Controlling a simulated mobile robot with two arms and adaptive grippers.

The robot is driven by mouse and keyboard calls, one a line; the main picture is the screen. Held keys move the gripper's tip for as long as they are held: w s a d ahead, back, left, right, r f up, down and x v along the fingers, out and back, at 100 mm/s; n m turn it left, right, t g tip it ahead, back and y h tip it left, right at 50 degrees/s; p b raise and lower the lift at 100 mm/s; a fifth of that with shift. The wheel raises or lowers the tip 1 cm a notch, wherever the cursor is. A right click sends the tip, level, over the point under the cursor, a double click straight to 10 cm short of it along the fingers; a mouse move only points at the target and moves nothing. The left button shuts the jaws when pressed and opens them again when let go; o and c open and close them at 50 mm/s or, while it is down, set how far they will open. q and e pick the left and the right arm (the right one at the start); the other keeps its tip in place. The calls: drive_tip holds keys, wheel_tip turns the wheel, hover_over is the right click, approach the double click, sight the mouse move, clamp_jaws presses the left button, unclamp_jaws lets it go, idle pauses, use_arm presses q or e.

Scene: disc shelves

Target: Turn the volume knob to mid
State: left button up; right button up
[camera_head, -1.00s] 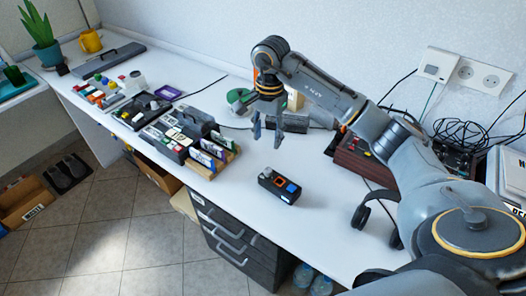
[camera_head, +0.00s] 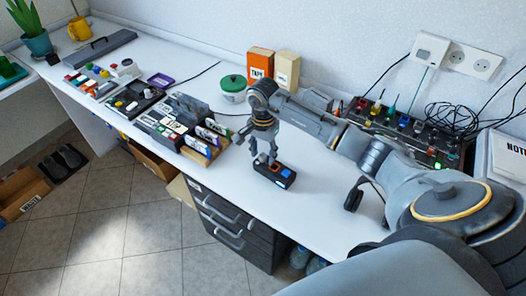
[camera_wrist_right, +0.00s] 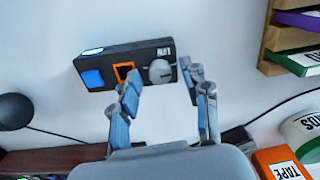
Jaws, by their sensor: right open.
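The small black device (camera_head: 275,178) lies on the white desk below my right gripper. In the right wrist view its black body (camera_wrist_right: 113,57) carries a blue square, an orange-framed square and a round grey volume knob (camera_wrist_right: 161,71) at its right end. My right gripper (camera_head: 262,160) points down over the device's knob end. In the wrist view my right gripper (camera_wrist_right: 164,82) is open, with the knob between the fingertips and gaps on both sides. The knob's pointer direction is too small to tell. My left gripper is not in view.
A wooden rack of labelled cases (camera_head: 200,146) stands left of the device. A jar with green lid (camera_head: 233,88), an orange tape box (camera_head: 260,65) and a cream box (camera_head: 286,70) stand behind. The desk front is clear.

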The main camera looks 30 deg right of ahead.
clamp_jaws()
